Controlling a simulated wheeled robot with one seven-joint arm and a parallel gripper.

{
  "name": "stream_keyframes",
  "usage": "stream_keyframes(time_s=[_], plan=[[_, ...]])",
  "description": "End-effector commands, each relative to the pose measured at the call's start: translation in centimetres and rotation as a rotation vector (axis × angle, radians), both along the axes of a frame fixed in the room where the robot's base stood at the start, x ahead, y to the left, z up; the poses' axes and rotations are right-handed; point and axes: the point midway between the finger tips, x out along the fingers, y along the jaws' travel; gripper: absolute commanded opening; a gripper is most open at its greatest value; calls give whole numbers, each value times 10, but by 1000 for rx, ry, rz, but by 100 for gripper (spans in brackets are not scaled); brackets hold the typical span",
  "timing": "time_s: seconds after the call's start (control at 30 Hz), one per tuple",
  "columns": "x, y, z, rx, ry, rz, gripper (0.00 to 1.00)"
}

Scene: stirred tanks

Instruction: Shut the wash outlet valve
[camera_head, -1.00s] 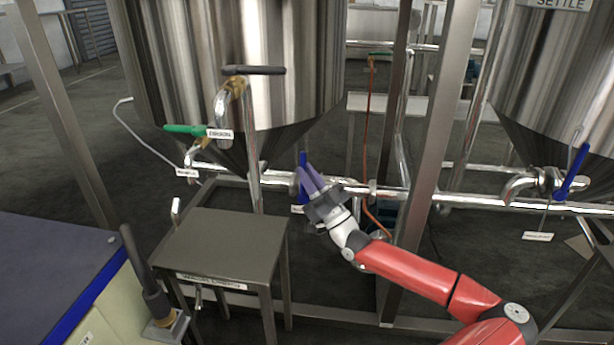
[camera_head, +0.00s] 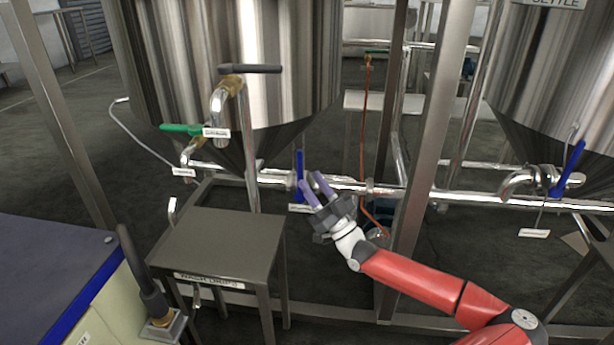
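A valve with a blue lever (camera_head: 299,168) sits on the horizontal steel pipe below the left tank (camera_head: 225,60). Its lever stands upright, crosswise to the pipe. A second blue lever (camera_head: 573,168) is tilted on the pipe under the right tank (camera_head: 545,80), marked SETTLE.
A green-handled valve (camera_head: 182,129) and a black-handled valve (camera_head: 250,69) are on the left tank. A small metal table (camera_head: 225,240) stands in front of it. A steel frame post (camera_head: 422,150) rises right of my gripper. A cabinet (camera_head: 55,265) is at lower left.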

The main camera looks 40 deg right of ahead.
Motion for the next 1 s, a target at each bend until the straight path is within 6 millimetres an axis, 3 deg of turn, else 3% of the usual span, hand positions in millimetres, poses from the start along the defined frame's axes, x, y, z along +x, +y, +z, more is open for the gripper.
stream_keyframes(time_s=[0.3, 1.0], plan=[[-31, -2, -26, 1, 1, 0, 36], [-33, -2, -28, 1, 0, 1, 36]])
